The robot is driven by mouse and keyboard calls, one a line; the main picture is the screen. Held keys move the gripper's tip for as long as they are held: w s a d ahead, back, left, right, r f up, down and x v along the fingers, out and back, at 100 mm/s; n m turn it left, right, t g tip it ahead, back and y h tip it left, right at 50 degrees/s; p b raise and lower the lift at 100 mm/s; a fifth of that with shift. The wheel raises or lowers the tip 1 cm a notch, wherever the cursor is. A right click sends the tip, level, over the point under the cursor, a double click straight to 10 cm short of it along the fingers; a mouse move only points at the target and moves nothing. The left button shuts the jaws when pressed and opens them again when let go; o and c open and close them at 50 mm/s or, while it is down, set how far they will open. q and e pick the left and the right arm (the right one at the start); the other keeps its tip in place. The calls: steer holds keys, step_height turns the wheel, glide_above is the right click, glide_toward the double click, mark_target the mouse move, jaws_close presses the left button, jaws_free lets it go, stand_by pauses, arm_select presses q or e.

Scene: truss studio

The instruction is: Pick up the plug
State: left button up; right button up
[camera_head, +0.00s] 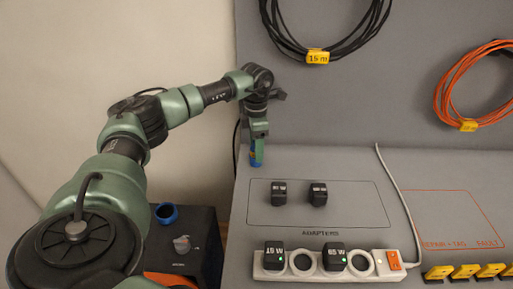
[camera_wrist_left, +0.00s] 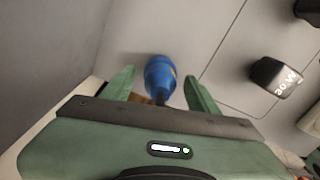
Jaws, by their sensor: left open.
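The blue plug (camera_head: 256,157) is at the left edge of the grey worktop, just below my left gripper (camera_head: 259,137) in the head view. The gripper is open and points down. The plug's lower end is partly hidden by the gripper body in the wrist view. My right gripper is in neither view.
Two black adapters (camera_head: 298,193) sit in the outlined area right of the plug. A white power strip (camera_head: 378,264) with plugged adapters lies in front. A black box (camera_head: 190,245) with a blue ring (camera_head: 167,213) stands lower left. Cable coils (camera_head: 440,95) hang behind.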

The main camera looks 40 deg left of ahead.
arm_select(q)
steer(key=shift+f, duration=0.35)
jaws_close()
steer(key=shift+r, duration=0.1)
